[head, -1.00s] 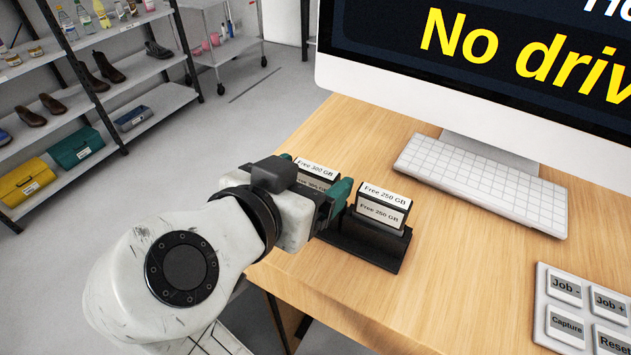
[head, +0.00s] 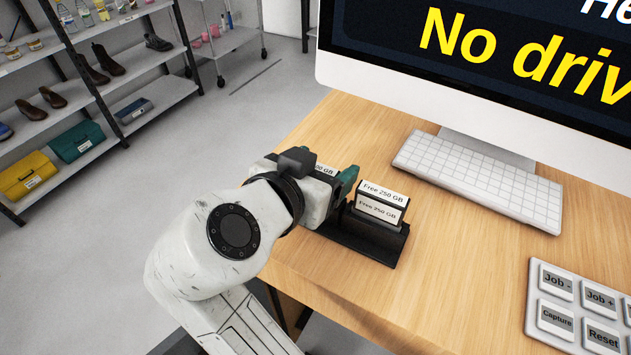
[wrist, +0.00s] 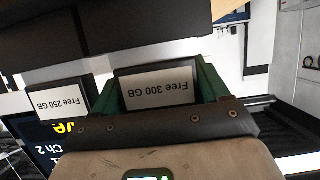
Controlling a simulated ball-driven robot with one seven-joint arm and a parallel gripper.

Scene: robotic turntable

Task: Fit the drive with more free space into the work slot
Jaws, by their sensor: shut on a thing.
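My gripper (head: 334,178) is shut on the drive labelled "Free 300 GB" (wrist: 158,88), whose white label sits upside down between the green fingers in the wrist view. In the head view the arm covers most of that drive; only part of its label (head: 325,169) shows. I cannot tell whether it is clear of the holder. The drive labelled "Free 250 GB" (head: 379,203) stands upright in the black holder (head: 372,247), just right of my gripper; it also shows at left in the wrist view (wrist: 60,100). I cannot make out the work slot.
A large monitor (head: 470,70) reading "No driv…" stands at the back of the wooden desk (head: 450,280). A white keyboard (head: 480,178) lies before it. A button panel (head: 575,310) lies at right. The desk between holder and panel is clear.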

